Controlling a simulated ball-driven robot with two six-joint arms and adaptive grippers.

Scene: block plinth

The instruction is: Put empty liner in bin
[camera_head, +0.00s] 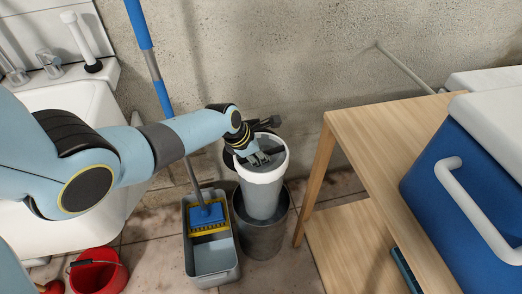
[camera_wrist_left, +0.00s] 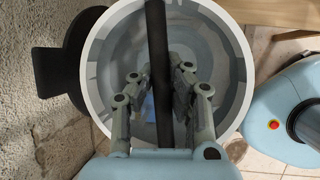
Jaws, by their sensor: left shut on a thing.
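The liner (camera_head: 262,197) is a light grey round bucket with a white rim. In the left wrist view, the liner (camera_wrist_left: 237,65) is seen from above, and its inside looks empty. A dark handle bar (camera_wrist_left: 157,60) crosses its mouth. My left gripper (camera_head: 260,160) is shut on this bar, and its fingers (camera_wrist_left: 158,90) lie on either side of it. The bin (camera_head: 262,243) is a dark grey round container on the floor. The liner stands upright over the bin's mouth; I cannot tell how deep its lower end sits. My right gripper is not in view.
A grey mop bucket (camera_head: 213,262) with a blue-handled mop (camera_head: 207,213) stands close left of the bin. A red bucket (camera_head: 98,272) is farther left. A wooden table (camera_head: 370,150) with a blue cooler (camera_head: 460,175) stands right. A concrete wall (camera_head: 300,60) is behind.

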